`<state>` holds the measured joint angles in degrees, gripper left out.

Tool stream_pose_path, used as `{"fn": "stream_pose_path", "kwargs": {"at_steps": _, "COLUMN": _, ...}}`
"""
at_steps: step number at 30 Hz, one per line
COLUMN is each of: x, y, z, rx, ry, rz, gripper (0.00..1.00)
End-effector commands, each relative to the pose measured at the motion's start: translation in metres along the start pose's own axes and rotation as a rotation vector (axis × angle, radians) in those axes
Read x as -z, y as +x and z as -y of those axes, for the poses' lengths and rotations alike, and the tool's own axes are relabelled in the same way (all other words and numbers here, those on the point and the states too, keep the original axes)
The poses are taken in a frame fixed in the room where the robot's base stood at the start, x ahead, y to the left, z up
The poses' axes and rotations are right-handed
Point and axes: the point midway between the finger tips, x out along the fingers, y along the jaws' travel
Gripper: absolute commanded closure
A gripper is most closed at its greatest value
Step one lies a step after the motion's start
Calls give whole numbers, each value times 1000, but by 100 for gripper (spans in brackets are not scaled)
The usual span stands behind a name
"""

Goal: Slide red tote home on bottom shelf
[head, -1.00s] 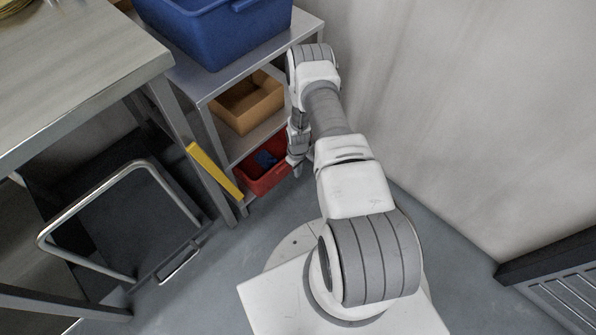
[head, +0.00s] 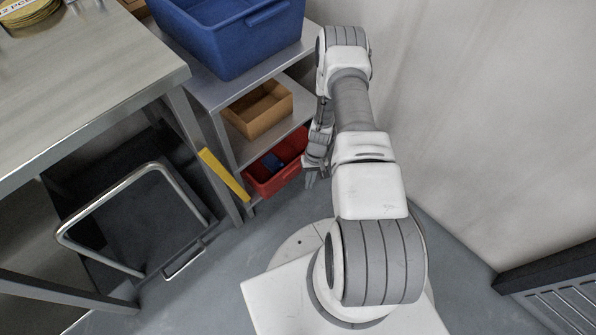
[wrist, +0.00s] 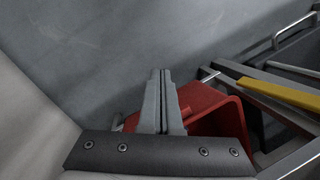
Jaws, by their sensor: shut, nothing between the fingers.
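The red tote (head: 276,172) sits on the bottom shelf of the metal rack, with a dark blue item (head: 273,161) inside. Its front end shows at the shelf's open side. In the wrist view the red tote (wrist: 213,112) is at the lower right, partly hidden behind my fingers and wrist housing. My gripper (head: 316,180) is in front of and just right of the tote. In the wrist view the fingers of my gripper (wrist: 160,72) are closed together with nothing between them. I cannot tell whether they touch the tote.
A cardboard box (head: 258,110) sits on the middle shelf and a blue tote (head: 232,40) on top. A yellow strip (head: 224,174) runs beside the rack's near leg. A cart with a bent metal handle (head: 75,218) stands left. A wall is on the right; open floor lies in front.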

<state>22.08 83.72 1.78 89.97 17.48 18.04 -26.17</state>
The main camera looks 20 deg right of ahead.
Motion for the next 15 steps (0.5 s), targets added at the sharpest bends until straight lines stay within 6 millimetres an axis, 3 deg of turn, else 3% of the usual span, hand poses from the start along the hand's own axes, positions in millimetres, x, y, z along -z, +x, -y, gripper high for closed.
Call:
{"fn": "stream_pose_path", "kwargs": {"at_steps": 3, "x": -23, "y": 12, "z": 6, "rx": 107, "ry": 275, "rz": 54, "gripper": 100}}
{"fn": "stream_pose_path", "kwargs": {"at_steps": 7, "x": -37, "y": 21, "z": 18, "rx": 231, "ry": 568, "rz": 103, "gripper": 100}}
{"fn": "stream_pose_path", "kwargs": {"at_steps": 15, "x": -34, "y": 28, "z": 36, "rx": 511, "ry": 1170, "rz": 169, "gripper": 100}}
